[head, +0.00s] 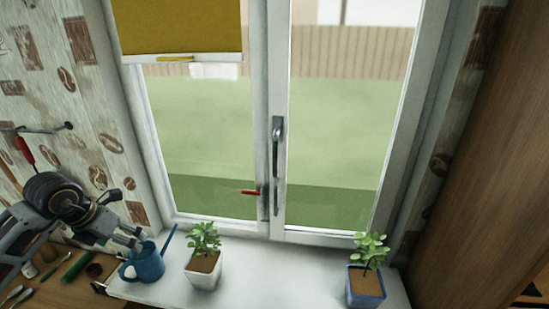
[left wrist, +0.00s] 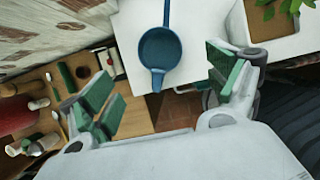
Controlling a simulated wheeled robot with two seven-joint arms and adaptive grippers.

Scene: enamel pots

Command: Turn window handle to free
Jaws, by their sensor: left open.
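The window handle (head: 277,138) is a grey lever on the middle frame of the window. It points down, with its pivot at the top. My left gripper (head: 133,238) is at the lower left in the head view, well to the left of the handle and below it, beside the blue watering can (head: 148,264). In the left wrist view the gripper (left wrist: 160,78) is open, with green pads wide apart. The watering can (left wrist: 161,50) shows beyond the fingers, and nothing is held. The handle is not in the left wrist view. My right gripper is not in view.
Two potted plants (head: 204,262) (head: 366,280) stand on the white sill (head: 280,276). A red-handled item (head: 250,192) shows low at the middle frame. A yellow blind (head: 178,28) covers the upper left pane. A cluttered wooden counter (left wrist: 141,113) lies left of the sill.

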